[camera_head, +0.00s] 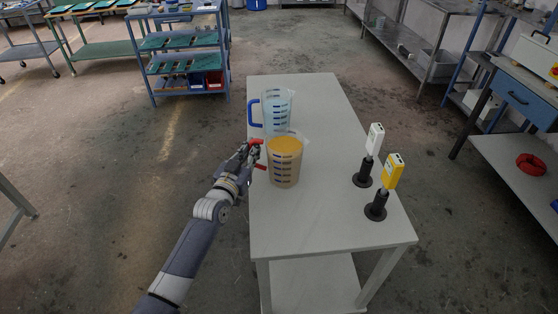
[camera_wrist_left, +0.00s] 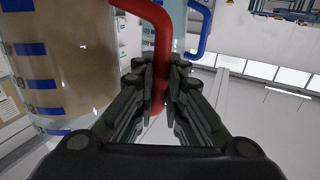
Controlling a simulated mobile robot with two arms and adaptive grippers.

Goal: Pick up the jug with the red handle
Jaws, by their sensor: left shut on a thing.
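The jug with the red handle (camera_head: 285,167) is clear with blue markings and holds an orange-brown content. It stands upright on the white table, or very close above it; I cannot tell which. My left gripper (camera_head: 257,154) is at its left side, shut on the red handle. In the left wrist view, the fingers (camera_wrist_left: 162,85) close around the red handle (camera_wrist_left: 158,40), and the jug body (camera_wrist_left: 68,65) fills the upper left. My right gripper is not in view.
A second clear jug with a blue handle (camera_head: 277,110) stands just behind. White (camera_head: 374,140) and yellow (camera_head: 391,171) devices on black stands are at the right of the white table (camera_head: 325,225). The table's middle right is clear. A blue shelf cart (camera_head: 187,60) stands behind.

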